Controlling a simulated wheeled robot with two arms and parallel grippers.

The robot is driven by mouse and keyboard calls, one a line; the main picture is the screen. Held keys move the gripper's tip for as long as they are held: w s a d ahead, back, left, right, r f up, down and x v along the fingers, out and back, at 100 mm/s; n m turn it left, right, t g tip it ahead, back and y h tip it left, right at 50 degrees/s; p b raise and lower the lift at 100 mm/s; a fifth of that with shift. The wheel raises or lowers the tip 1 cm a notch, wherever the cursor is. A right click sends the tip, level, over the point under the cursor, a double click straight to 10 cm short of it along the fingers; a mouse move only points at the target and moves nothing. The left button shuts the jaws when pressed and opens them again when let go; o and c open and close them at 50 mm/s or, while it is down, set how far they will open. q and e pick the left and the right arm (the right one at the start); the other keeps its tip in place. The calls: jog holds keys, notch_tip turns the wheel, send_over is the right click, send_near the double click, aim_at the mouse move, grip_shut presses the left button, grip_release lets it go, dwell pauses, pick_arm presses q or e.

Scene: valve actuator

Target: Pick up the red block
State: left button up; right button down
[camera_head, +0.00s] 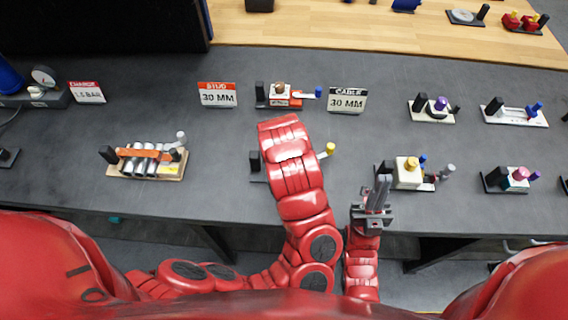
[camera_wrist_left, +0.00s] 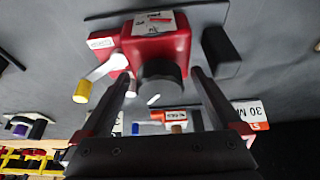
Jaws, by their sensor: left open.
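The red block (camera_wrist_left: 156,42) shows in the left wrist view, with white labels, a dark round knob (camera_wrist_left: 161,82) and a white lever (camera_wrist_left: 106,68) ending in a yellow tip (camera_wrist_left: 82,92). My left gripper (camera_wrist_left: 162,76) is open, its two fingers on either side of the knob in that view; contact cannot be told. In the head view my left arm hides the red block and the left gripper; only the yellow tip (camera_head: 330,147) and a black end piece (camera_head: 255,161) show. My right gripper (camera_head: 377,191) is near the table's front edge, its fingers close together.
On the grey table (camera_head: 225,150), a yellow-block unit (camera_head: 407,172) stands just right of my right gripper. A roller unit (camera_head: 147,160) is at left. A red-and-white unit (camera_head: 280,95) stands between two 30 MM signs (camera_head: 217,95) behind my left arm.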

pick_arm(q)
grip_shut()
dwell(0.3)
dwell(0.3)
notch_tip(320, 180, up, 9)
jog(key=shift+w+f, duration=0.1)
jog(key=shift+f, duration=4)
